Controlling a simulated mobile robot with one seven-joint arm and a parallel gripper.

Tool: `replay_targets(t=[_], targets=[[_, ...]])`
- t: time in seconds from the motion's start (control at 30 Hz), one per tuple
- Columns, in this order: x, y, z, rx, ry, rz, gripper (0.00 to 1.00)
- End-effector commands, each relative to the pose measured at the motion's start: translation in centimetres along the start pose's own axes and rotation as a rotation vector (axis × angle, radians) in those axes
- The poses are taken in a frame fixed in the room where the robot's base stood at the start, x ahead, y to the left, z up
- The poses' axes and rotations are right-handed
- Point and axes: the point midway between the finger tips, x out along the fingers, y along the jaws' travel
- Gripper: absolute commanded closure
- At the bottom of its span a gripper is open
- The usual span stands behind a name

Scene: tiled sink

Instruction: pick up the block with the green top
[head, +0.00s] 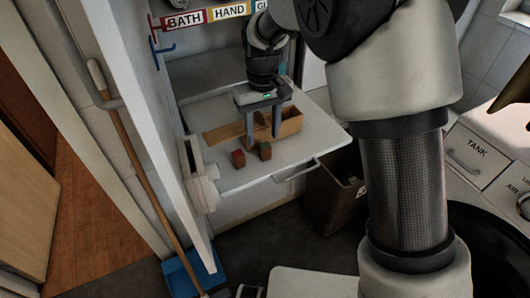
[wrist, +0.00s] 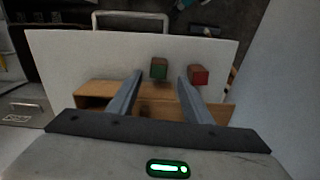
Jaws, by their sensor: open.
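The block with the green top (head: 265,151) stands on the white pull-out shelf (head: 235,182), near its front. It also shows in the wrist view (wrist: 159,69), a little beyond my fingertips and between their lines. A similar block with a red top (head: 238,158) stands just to its left in the head view; in the wrist view the red block (wrist: 198,75) is to the right. My gripper (head: 263,135) points down over the shelf, behind the blocks. In the wrist view my gripper (wrist: 160,77) has its fingers wide apart with nothing between them.
An open wooden box (head: 290,124) sits on the shelf behind and right of the blocks, close to my fingers. A white cabinet wall (head: 130,110) borders the shelf on the left. A brown bin (head: 335,190) stands below on the right. The shelf's front is clear.

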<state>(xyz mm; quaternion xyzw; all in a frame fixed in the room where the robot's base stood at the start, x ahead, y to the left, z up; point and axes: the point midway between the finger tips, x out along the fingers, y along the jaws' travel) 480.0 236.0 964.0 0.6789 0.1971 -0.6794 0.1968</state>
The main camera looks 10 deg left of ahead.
Motion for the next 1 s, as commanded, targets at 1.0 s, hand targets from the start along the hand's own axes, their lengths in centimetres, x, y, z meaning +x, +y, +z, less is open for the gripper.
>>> replay_targets(t=[1.0], targets=[[6.2,0.3,0.5,0.0,0.001,0.001,0.85]])
